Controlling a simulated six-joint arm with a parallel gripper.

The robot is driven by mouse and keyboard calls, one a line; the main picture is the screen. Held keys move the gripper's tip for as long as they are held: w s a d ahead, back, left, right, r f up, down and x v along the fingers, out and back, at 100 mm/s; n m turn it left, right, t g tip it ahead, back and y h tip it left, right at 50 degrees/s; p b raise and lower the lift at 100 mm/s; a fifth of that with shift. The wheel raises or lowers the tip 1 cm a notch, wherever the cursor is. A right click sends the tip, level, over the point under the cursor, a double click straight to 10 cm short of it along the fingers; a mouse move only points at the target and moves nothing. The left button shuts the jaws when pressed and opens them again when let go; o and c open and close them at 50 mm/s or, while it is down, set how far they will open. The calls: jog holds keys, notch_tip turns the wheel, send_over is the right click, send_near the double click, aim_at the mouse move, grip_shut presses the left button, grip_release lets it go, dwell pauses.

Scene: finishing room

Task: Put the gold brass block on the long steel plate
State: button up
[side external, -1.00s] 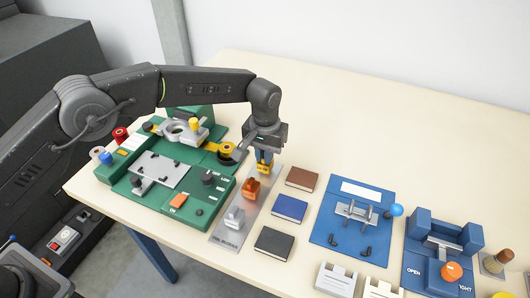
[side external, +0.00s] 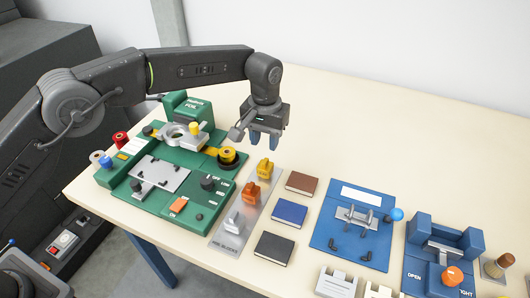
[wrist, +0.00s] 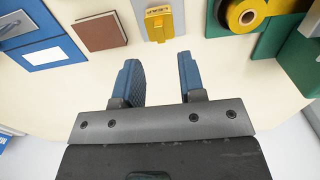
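The gold brass block (side external: 265,168) stands upright at the far end of the long steel plate (side external: 251,214). An orange-copper block (side external: 251,191) and a silver block (side external: 233,219) stand on the same plate, nearer the front. My gripper (side external: 264,146) is above and behind the gold block, apart from it. In the wrist view, my gripper (wrist: 157,75) has its two blue fingers spread with nothing between them. The gold block (wrist: 158,23) shows there beyond the fingertips, on the plate's end.
A green machine (side external: 208,182) with a yellow-and-black spool lies left of the plate. Brown, blue and black books (side external: 290,212) lie to its right. Blue fixtures (side external: 350,232) stand further right. The table behind is clear.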

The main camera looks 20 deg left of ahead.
aim_at(265, 161)
jog(key=shift+r, duration=2.8)
jog(key=s+a+r+t, duration=0.3)
jog(key=s+a+r, duration=1)
jog(key=a+r, duration=0.25)
jog(key=s+a+f+t, duration=0.1)
jog(key=s+a+f, duration=0.2)
jog(key=s, duration=0.7)
jog(key=s+a+f+t, duration=0.1)
jog(key=s+a+f, duration=0.2)
jog(key=s, duration=0.6)
jog(key=shift+s+a+t, duration=0.3)
jog(key=shift+s+a, duration=0.05)
jog(key=shift+a, duration=0.75)
